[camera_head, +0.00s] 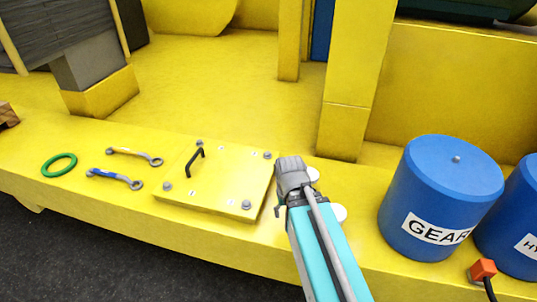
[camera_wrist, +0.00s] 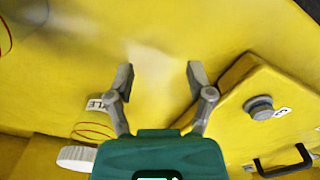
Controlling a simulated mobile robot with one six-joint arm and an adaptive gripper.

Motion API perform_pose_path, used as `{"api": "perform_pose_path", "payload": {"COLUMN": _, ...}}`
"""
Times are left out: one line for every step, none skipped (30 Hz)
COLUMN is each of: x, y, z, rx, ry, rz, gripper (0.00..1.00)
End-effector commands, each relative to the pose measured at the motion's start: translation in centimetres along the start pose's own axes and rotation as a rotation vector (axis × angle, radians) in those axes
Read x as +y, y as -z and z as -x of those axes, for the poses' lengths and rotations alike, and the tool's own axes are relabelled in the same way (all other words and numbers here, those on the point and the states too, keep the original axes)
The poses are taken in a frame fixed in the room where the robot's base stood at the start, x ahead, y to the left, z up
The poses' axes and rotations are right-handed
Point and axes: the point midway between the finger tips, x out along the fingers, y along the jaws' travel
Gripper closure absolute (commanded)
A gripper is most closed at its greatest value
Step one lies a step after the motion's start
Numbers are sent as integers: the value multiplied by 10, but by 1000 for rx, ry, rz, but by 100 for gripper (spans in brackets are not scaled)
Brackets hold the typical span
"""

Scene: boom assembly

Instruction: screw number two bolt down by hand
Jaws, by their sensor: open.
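A yellow square plate (camera_head: 215,185) with a black handle (camera_head: 195,162) lies on the yellow ledge. It has a bolt near each corner: back left (camera_head: 200,142), back right (camera_head: 267,155), front left (camera_head: 167,187) and front right (camera_head: 246,205). Small number tags sit beside them, too small to read surely. My gripper (camera_head: 279,208) hangs just right of the plate. In the wrist view my gripper (camera_wrist: 160,74) is open and empty, over bare yellow surface. One grey bolt (camera_wrist: 260,107) with a white tag shows right of the fingers, apart from them.
A green ring (camera_head: 59,165) and two wrenches (camera_head: 135,156) (camera_head: 114,178) lie left of the plate. A blue barrel marked GEAR (camera_head: 440,195) and another blue barrel (camera_head: 515,225) stand right. A yellow post (camera_head: 350,100) rises behind my arm. The ledge drops off at the front.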

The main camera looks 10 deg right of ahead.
Motion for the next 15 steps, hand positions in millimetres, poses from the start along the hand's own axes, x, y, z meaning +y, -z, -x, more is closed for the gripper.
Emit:
{"api": "perform_pose_path", "payload": {"x": 0, "y": 0, "z": 0, "rx": 0, "ry": 0, "rz": 0, "gripper": 31}}
{"api": "perform_pose_path", "payload": {"x": 0, "y": 0, "z": 0, "rx": 0, "ry": 0, "rz": 0, "gripper": 31}}
{"api": "perform_pose_path", "payload": {"x": 0, "y": 0, "z": 0, "rx": 0, "ry": 0, "rz": 0, "gripper": 31}}
{"api": "perform_pose_path", "payload": {"x": 0, "y": 0, "z": 0, "rx": 0, "ry": 0, "rz": 0, "gripper": 31}}
{"api": "perform_pose_path", "payload": {"x": 0, "y": 0, "z": 0, "rx": 0, "ry": 0, "rz": 0, "gripper": 31}}
{"api": "perform_pose_path", "payload": {"x": 0, "y": 0, "z": 0, "rx": 0, "ry": 0, "rz": 0, "gripper": 31}}
{"api": "perform_pose_path", "payload": {"x": 0, "y": 0, "z": 0, "rx": 0, "ry": 0, "rz": 0, "gripper": 31}}
{"api": "perform_pose_path", "payload": {"x": 0, "y": 0, "z": 0, "rx": 0, "ry": 0, "rz": 0, "gripper": 31}}
{"api": "perform_pose_path", "payload": {"x": 0, "y": 0, "z": 0, "rx": 0, "ry": 0, "rz": 0, "gripper": 31}}
{"api": "perform_pose_path", "payload": {"x": 0, "y": 0, "z": 0, "rx": 0, "ry": 0, "rz": 0, "gripper": 31}}
{"api": "perform_pose_path", "payload": {"x": 0, "y": 0, "z": 0, "rx": 0, "ry": 0, "rz": 0, "gripper": 31}}
{"api": "perform_pose_path", "payload": {"x": 0, "y": 0, "z": 0, "rx": 0, "ry": 0, "rz": 1, "gripper": 31}}
{"api": "perform_pose_path", "payload": {"x": 0, "y": 1, "z": 1, "rx": 0, "ry": 0, "rz": 2, "gripper": 31}}
{"api": "perform_pose_path", "payload": {"x": 0, "y": 2, "z": 1, "rx": 0, "ry": 0, "rz": 5, "gripper": 31}}
{"api": "perform_pose_path", "payload": {"x": 0, "y": 4, "z": 3, "rx": 0, "ry": 0, "rz": 11, "gripper": 31}}
